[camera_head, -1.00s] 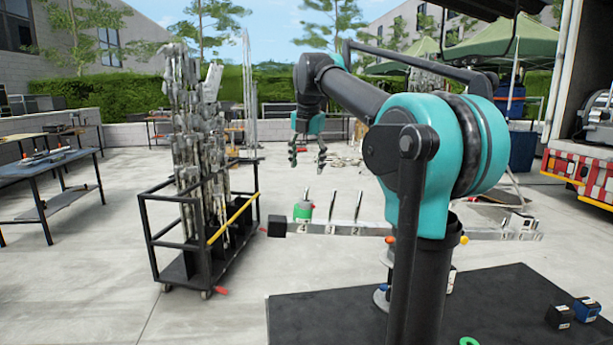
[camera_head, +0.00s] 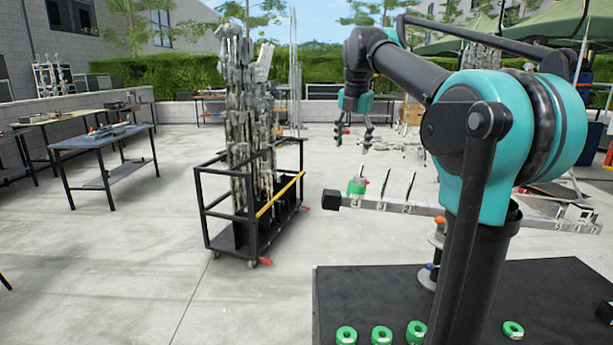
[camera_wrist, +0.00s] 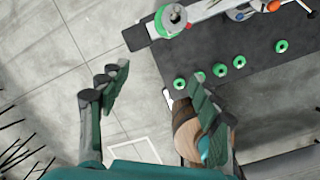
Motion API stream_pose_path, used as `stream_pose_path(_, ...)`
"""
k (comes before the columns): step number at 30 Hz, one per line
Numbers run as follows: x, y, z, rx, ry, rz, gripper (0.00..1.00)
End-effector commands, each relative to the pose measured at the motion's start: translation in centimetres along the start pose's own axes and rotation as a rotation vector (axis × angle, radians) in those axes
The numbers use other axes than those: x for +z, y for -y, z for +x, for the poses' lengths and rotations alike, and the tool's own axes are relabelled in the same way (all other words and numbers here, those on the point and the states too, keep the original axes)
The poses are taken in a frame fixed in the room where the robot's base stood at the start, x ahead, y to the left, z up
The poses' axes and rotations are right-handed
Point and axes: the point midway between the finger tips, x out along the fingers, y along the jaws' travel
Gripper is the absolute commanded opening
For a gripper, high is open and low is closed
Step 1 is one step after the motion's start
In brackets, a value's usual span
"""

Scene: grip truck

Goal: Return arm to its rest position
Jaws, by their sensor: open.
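My gripper (camera_head: 352,147) hangs from my teal and black arm, fingers pointing down, with a gap between them. It is open and empty, above and behind the green piece with a grey top (camera_head: 357,186) in the head view. That green piece sits at the left end of a numbered metal bar (camera_head: 392,206). The green piece (camera_wrist: 172,22) is at the top there, apart from the fingers.
Several green rings (camera_head: 382,335) lie on the black platform (camera_head: 340,295). A black cart (camera_head: 227,226) full of metal parts stands left of the arm. Work tables (camera_head: 105,140) stand far left. A brown rounded thing (camera_wrist: 186,135) in the wrist view is unclear.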

Motion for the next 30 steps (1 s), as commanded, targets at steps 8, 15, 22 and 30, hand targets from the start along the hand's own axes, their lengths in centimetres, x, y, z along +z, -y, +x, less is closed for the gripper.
stream_pose_path(8, -0.7, 1.0, 2.6, 0.007, 0.006, 0.165, 0.64)
stream_pose_path(15, -1.9, 2.6, 6.2, 0.019, 0.013, 0.403, 0.64)
stream_pose_path(22, -4.8, 5.8, 12.4, 0.043, 0.018, 0.803, 0.64)
stream_pose_path(30, -11.8, 12.6, 22.2, 0.093, 0.009, 1.478, 0.64)
